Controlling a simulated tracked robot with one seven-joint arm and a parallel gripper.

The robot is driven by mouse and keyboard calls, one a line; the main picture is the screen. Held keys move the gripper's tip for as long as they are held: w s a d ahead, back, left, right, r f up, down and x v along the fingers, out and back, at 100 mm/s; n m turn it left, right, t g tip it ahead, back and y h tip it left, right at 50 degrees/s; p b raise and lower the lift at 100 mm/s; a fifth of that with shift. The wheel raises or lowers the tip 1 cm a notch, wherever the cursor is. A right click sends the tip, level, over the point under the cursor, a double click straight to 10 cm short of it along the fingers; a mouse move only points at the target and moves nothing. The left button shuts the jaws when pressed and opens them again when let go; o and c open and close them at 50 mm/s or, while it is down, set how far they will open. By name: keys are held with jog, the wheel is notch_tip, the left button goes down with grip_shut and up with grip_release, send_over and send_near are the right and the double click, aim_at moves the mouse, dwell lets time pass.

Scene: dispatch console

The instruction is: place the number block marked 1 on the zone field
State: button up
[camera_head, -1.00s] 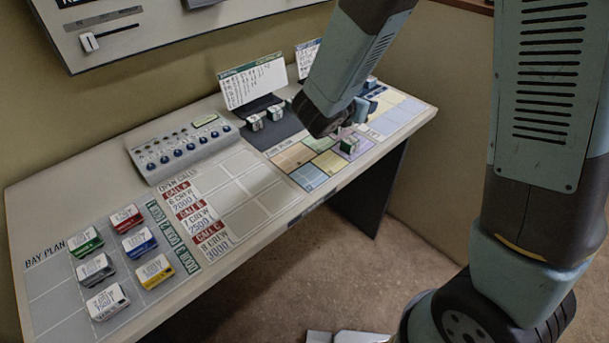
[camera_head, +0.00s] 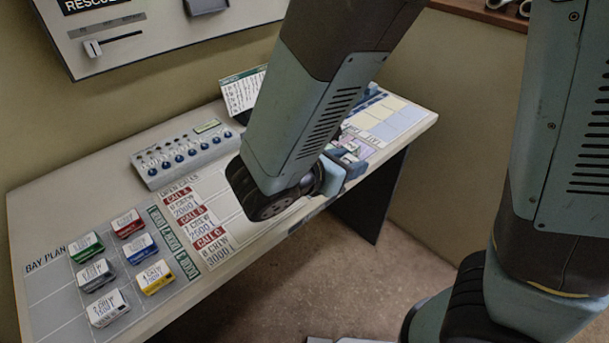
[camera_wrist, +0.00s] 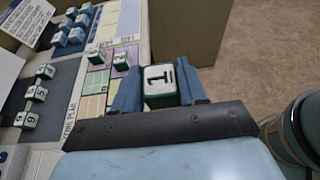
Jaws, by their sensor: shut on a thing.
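The white and green block marked 1 (camera_wrist: 160,78) is held between the two blue jaws of my gripper (camera_wrist: 160,92) in the wrist view, its numbered face toward the camera. The coloured zone field (camera_wrist: 95,82) lies to the left of the held block in that view. Two white and green blocks, one (camera_wrist: 97,54) and another (camera_wrist: 121,62), stand on the field. In the head view my gripper (camera_head: 340,172) is by the desk's front edge, and my arm hides most of the field. I cannot make out the held block there.
Several numbered blocks (camera_wrist: 37,94) stand on a dark pad left of the field. Blue blocks (camera_wrist: 74,28) stand farther back. Coloured vehicle blocks (camera_head: 126,222) sit on the bay plan at the desk's left. A button panel (camera_head: 180,150) stands behind. Open floor lies beyond the front edge.

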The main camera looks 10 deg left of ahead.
jog(key=w+a+f, duration=0.7)
jog(key=f, duration=0.1)
jog(key=shift+w+a, duration=0.3)
jog(key=shift+w+a+f, duration=0.2)
jog(key=shift+a+f, duration=0.05)
jog(key=shift+f, duration=1.65)
jog(key=shift+f, duration=0.1)
jog(key=o, duration=1)
